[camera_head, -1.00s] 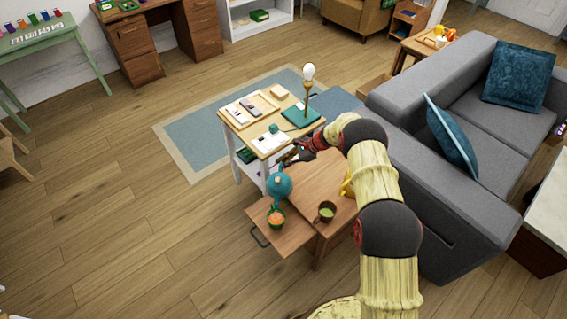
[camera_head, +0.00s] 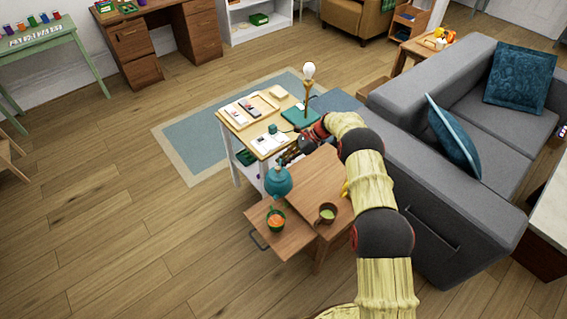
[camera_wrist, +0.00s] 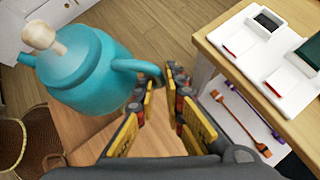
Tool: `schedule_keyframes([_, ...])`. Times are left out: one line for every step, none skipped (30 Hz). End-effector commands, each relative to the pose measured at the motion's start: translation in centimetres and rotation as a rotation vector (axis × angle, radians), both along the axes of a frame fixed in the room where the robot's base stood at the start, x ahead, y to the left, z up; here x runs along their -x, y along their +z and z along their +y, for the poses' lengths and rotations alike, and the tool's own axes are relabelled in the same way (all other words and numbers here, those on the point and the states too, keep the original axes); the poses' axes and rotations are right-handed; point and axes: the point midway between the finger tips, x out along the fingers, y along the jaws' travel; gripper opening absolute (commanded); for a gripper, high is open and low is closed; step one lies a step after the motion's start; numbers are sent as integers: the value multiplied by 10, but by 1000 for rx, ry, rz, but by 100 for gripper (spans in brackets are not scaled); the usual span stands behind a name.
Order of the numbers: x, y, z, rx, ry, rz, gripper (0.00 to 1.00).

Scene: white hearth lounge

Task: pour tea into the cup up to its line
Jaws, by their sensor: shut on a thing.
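A teal teapot (camera_head: 278,182) with a pale knob is held above the small wooden table (camera_head: 312,182). It also shows in the wrist view (camera_wrist: 85,75), its handle between my fingers. My gripper (camera_wrist: 163,82) is shut on that handle; in the head view my gripper (camera_head: 289,155) is small and partly hidden by my arm. No fill line or pouring stream can be made out.
The grey sofa (camera_head: 440,210) borders the table on the right. The wooden floor (camera_head: 130,215) on the left is clear.

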Motion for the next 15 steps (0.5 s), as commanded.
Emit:
schedule_keyframes([-1, 4, 0, -1, -1, -2, 0])
schedule_keyframes([-1, 5, 0, -1, 0, -3, 0])
schedule_keyframes([-1, 7, 0, -2, 0, -3, 0])
schedule_keyframes([-1, 9, 0, -1, 0, -3, 0])
schedule_keyframes([-1, 12, 0, -1, 0, -3, 0])
schedule_keyframes([-1, 15, 0, -1, -1, -4, 0])
schedule_keyframes([-1, 17, 0, -2, 0, -4, 0])
schedule_keyframes([-1, 20, 0, -2, 0, -4, 0])
schedule_keyframes([-1, 23, 0, -2, 0, -3, 0])
schedule_keyframes([-1, 25, 0, -2, 0, -3, 0])
schedule_keyframes([-1, 27, 0, -2, 0, -3, 0])
schedule_keyframes([-1, 31, 0, -2, 0, -3, 0])
schedule_keyframes([-1, 33, 0, -2, 0, -3, 0])
schedule_keyframes([-1, 35, 0, -2, 0, -4, 0])
schedule_keyframes([-1, 38, 0, -2, 0, -4, 0])
